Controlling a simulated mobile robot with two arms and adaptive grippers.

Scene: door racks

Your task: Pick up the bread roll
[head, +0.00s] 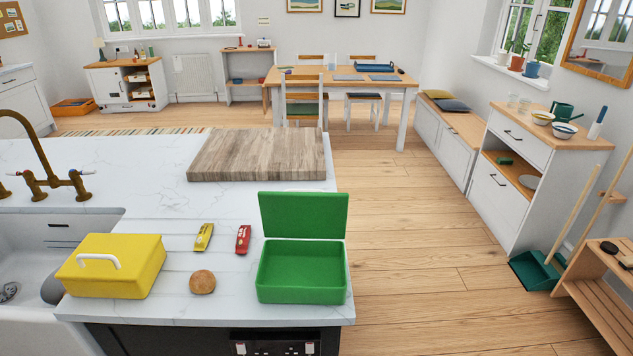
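The bread roll (202,282) is small, round and brown. It lies on the white marble worktop (222,308) near its front edge, between a yellow box and an open green box. Nothing covers it. Neither of my grippers shows in the head view.
The yellow box (112,268) with a white handle is shut, left of the roll by the sink (22,240). The green box (302,272) stands open and empty at the right edge. A yellow packet (204,237) and a red packet (243,239) lie behind the roll. A wooden board (262,155) lies farther back.

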